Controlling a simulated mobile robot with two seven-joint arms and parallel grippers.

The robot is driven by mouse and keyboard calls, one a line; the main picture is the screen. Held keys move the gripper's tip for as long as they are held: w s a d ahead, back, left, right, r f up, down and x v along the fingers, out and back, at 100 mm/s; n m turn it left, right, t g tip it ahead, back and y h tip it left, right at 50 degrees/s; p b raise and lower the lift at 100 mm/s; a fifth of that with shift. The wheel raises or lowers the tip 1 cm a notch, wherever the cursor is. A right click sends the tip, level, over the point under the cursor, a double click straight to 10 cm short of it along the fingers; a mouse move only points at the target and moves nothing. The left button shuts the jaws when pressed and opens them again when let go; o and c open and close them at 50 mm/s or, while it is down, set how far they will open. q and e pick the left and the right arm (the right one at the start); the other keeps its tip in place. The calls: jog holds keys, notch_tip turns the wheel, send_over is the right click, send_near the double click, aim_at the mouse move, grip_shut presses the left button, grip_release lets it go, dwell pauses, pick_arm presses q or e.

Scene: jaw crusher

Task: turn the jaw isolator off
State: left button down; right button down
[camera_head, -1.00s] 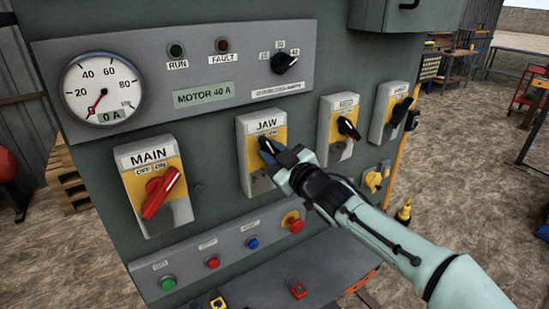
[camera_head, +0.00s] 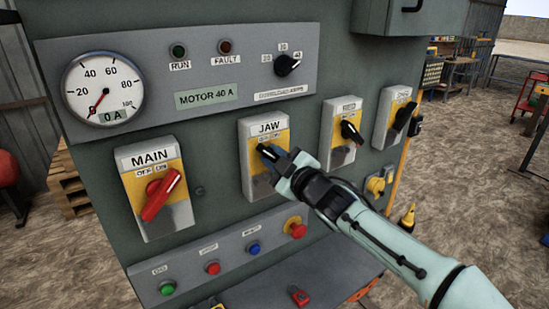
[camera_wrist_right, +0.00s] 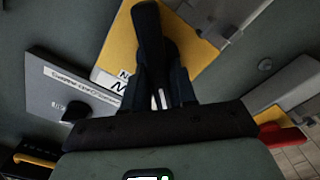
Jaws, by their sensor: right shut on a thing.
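The jaw isolator (camera_head: 248,165) is a grey box with a yellow plate under the label JAW, on the green cabinet front. Its black handle (camera_head: 267,153) points up and left, toward the left side of the plate. My right gripper (camera_head: 278,162) is shut on this handle and hides its lower end and part of the plate. In the right wrist view the black handle (camera_wrist_right: 148,32) stands between the dark fingers (camera_wrist_right: 160,88), over the yellow plate (camera_wrist_right: 114,48). The small OFF/ON print is too blurred to read there. My left gripper is not in view.
The MAIN isolator (camera_head: 132,187) with a red handle is to the left. Two more isolators (camera_head: 341,150) (camera_head: 392,130) with black handles are to the right. A strip of push buttons (camera_head: 212,268) runs below. An upper panel (camera_head: 205,65) carries the gauge, lamps and a knob.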

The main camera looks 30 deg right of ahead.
jog(key=shift+r, duration=0.1)
jog(key=c, duration=1)
grip_release()
jog(key=shift+s, duration=0.1)
jog(key=s+d, duration=0.1)
jog(key=s, duration=1.2)
jog(key=shift+p, duration=0.35)
